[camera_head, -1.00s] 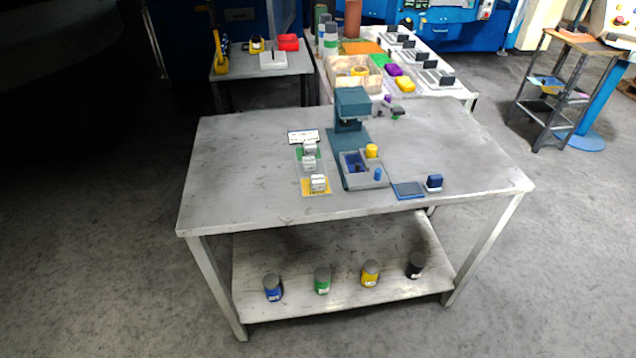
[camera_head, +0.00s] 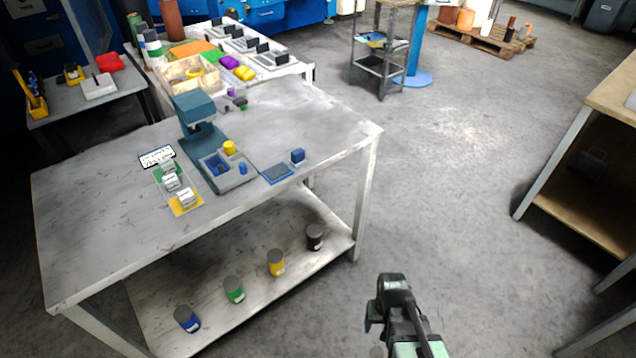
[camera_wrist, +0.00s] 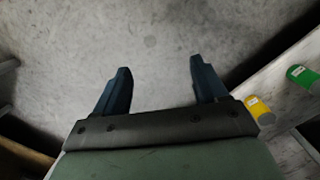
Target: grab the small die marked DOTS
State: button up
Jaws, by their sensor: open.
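Several small grey-white dies (camera_head: 171,182) stand in a row on a strip with green and yellow patches on the metal table, left of the teal press (camera_head: 196,118). Their markings are too small to read, so I cannot tell which is marked DOTS. A small white sign (camera_head: 157,156) lies at the far end of the strip. My gripper (camera_head: 374,318) is low at the bottom right in the head view, off the table's right side and well away from the dies. In the wrist view my gripper (camera_wrist: 158,82) is open and empty above the grey floor; no die shows there.
A blue pad (camera_head: 277,174) and a dark blue block (camera_head: 298,156) lie near the table's front right edge. Several ink cans (camera_head: 276,263) stand on the lower shelf (camera_head: 300,218). A wooden bench (camera_head: 612,100) stands at the far right, with open floor between.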

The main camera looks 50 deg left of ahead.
jog(key=s+a+r+n+y, duration=0.2)
jog(key=s+a+r, duration=0.5)
jog(key=a+r, duration=0.3)
jog(key=s+a+r+n+t+y, duration=0.1)
jog(key=s+a+r+n, duration=0.1)
jog(key=s+a+r, duration=0.75)
jog(key=s+a+r+n+y, duration=0.25)
jog(key=a+r, duration=0.35)
jog(key=a, duration=0.8)
jog(key=s+a+r+n, duration=0.1)
jog(key=s+a+r, duration=0.45)
jog(key=r, duration=0.45)
jog(key=s+a+r, duration=0.4)
jog(key=a+r, duration=0.2)
jog(key=r, duration=0.4)
send_over(186, 194)
jog(key=d, duration=0.3)
jog(key=f, duration=0.8)
jog(key=shift+s+a+f, duration=0.15)
jog(key=shift+s+f, duration=0.05)
jog(key=shift+f, duration=0.05)
jog(key=shift+x, duration=2.6)
jog(key=shift+a, duration=0.15)
